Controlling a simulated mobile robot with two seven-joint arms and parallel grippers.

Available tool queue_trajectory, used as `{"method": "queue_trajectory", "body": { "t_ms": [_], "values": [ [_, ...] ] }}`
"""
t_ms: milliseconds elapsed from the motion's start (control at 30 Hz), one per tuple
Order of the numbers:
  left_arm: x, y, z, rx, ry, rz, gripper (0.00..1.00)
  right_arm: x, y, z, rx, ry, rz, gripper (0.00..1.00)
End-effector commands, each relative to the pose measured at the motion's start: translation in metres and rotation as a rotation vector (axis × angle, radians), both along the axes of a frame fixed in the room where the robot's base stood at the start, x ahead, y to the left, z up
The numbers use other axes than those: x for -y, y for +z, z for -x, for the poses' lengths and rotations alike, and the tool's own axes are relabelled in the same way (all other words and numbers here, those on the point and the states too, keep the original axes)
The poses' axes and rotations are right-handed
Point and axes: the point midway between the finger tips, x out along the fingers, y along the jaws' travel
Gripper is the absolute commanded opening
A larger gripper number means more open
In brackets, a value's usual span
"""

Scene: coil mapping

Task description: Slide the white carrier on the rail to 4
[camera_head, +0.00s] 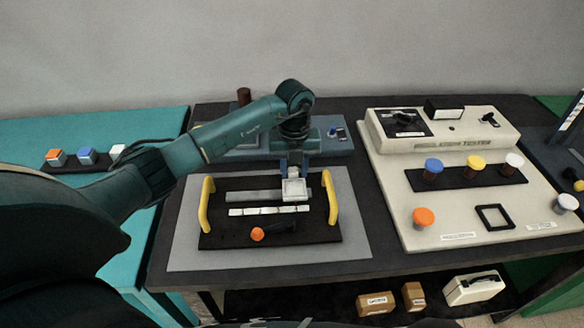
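The white carrier (294,190) sits near the right end of the grey rail (240,196). The rail is on a black board (220,238) with yellow handles at both ends. A strip of white labels (268,211) runs in front of the rail; its numbers are too small to read. My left gripper (295,173) points down at the carrier, with its blue fingers at either side of the carrier's upper part. Whether the fingers press on it cannot be told. My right gripper is not in view.
An orange knob (257,234) with a dark lever is at the board's front. A grey mat (350,245) lies under the board. A beige coil tester (440,190) with coloured knobs stands at the right. Orange, blue and white blocks (86,156) sit on the teal table at the left.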

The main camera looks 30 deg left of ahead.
Motion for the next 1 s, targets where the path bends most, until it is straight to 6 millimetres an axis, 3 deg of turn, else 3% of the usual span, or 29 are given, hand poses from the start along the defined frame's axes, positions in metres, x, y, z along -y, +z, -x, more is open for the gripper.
{"method": "queue_trajectory", "body": {
  "t_ms": [133, 467, 1000],
  "values": [
    [-0.001, 0.000, 0.000, -0.001, 0.000, -0.001, 0.44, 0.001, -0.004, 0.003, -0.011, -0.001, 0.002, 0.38],
    [-0.001, 0.008, -0.001, 0.002, 0.000, -0.001, 0.44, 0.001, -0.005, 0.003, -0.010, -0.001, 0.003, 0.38],
    [-0.001, 0.113, 0.000, 0.003, 0.001, -0.002, 0.44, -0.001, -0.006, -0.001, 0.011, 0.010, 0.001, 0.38]
  ]
}}
